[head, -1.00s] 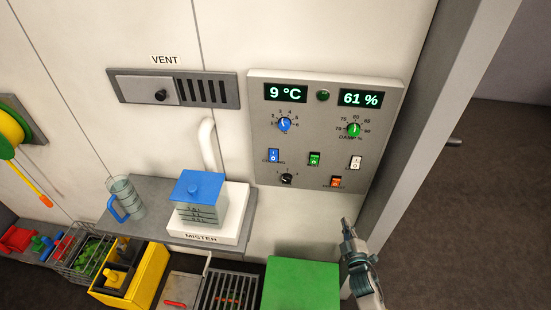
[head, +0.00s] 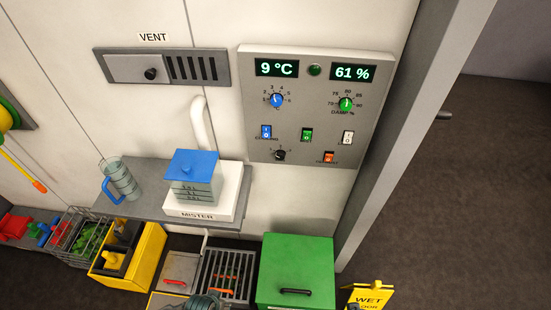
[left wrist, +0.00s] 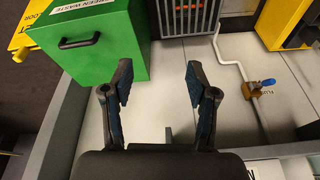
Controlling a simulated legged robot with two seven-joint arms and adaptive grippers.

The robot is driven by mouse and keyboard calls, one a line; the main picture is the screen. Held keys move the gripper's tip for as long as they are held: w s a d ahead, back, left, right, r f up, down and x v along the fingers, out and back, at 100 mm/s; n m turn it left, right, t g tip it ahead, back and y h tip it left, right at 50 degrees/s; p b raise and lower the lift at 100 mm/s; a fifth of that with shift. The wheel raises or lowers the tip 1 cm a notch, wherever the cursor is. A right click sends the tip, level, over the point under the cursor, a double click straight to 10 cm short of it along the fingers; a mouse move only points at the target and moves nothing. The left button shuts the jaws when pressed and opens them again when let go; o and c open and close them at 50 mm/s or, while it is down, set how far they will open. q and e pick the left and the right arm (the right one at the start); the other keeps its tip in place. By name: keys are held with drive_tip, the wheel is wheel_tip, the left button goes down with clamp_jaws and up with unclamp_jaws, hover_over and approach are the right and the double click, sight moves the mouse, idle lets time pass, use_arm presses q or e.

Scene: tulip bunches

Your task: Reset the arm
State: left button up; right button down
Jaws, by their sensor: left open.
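My left gripper (left wrist: 158,78) is open in the left wrist view, with its two dark fingers apart and nothing between them. A green waste bin (left wrist: 108,45) with a black handle stands to the left of the fingers in that view. In the head view, a grey rounded piece of my arm (head: 204,302) shows at the bottom edge, in front of the grate; its fingers are not visible there. The wall control panel (head: 315,110) reads 9 °C and 61 %, and no gripper is near it. My right gripper is in neither view.
The green bin (head: 295,268) and a yellow wet-floor sign (head: 368,297) stand at lower right. A shelf (head: 140,178) holds a jug (head: 122,182) and the mister (head: 217,206) with its blue-lidded tank.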

use_arm(q)
drive_tip(key=s+f+g, duration=0.1)
drive_tip(key=s+f, duration=0.1)
drive_tip(key=f, duration=1)
drive_tip(key=s+f, duration=0.2)
drive_tip(key=f, duration=1)
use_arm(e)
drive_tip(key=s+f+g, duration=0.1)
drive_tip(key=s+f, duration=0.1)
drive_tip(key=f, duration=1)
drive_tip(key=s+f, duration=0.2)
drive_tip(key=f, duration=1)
use_arm(q)
drive_tip(key=s+a+f+g, duration=0.1)
drive_tip(key=s+a+f, duration=0.1)
drive_tip(key=s+f, duration=1)
drive_tip(key=shift+s+a, duration=0.15)
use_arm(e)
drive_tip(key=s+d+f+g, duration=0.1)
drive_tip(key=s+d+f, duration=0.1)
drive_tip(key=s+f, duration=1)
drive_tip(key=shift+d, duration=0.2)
use_arm(q)
drive_tip(key=shift+f, duration=0.1)
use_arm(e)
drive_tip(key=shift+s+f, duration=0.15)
